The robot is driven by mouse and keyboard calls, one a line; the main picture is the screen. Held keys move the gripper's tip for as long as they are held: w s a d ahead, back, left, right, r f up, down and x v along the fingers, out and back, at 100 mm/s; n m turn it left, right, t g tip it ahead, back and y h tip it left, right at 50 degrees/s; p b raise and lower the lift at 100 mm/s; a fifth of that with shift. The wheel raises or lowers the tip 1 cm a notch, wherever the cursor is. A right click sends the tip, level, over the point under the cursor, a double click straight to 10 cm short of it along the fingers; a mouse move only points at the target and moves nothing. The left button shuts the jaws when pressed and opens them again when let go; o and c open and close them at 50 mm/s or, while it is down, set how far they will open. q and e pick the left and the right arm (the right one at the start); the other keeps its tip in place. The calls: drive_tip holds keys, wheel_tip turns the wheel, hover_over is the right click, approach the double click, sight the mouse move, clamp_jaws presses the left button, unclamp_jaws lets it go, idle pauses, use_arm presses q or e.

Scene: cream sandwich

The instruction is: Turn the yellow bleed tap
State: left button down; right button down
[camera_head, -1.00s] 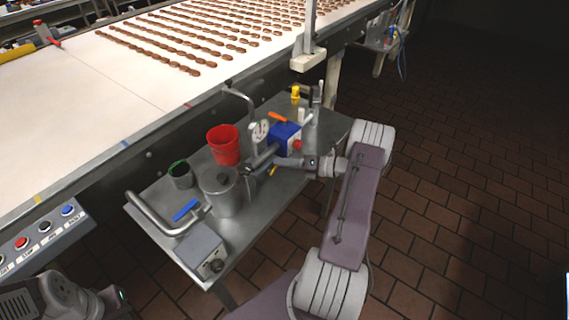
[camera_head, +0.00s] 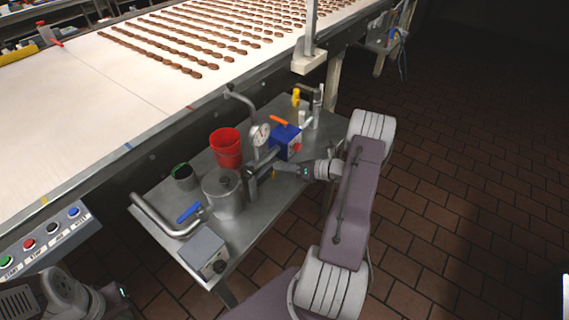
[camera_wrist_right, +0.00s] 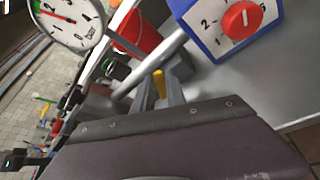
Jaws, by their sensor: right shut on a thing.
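The yellow bleed tap (camera_head: 273,174) is a small yellow piece by the pipework on the metal table, just right of the lidded steel pot. It also shows in the right wrist view (camera_wrist_right: 159,84), between the grey fingers. My right gripper (camera_head: 277,168) reaches in from the right and is shut on the tap; the fingers hide part of it. It shows in the right wrist view too (camera_wrist_right: 160,92). My left arm shows at the bottom left in the head view, but its fingertips are not in view.
A lidded steel pot (camera_head: 222,196), red bucket (camera_head: 226,148), pressure gauge (camera_head: 260,134) and blue box (camera_head: 286,141) with a red knob crowd the metal table (camera_head: 258,224). The conveyor (camera_head: 80,120) runs behind; the right floor is clear.

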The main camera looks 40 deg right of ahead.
drive_tip(key=shift+s+a+r+n+h, duration=0.15)
drive_tip(key=shift+a+n+h, duration=0.35)
drive_tip(key=shift+n, duration=0.3)
drive_tip(key=shift+s+a+r+n+h+b, duration=0.15)
drive_tip(key=shift+a+n+h+b, duration=0.4)
drive_tip(key=shift+n+b, duration=0.3)
drive_tip(key=shift+d, duration=0.1)
drive_tip(key=c, duration=1.4)
unclamp_jaws()
drive_tip(key=shift+o, duration=0.2)
drive_tip(key=v, duration=0.9)
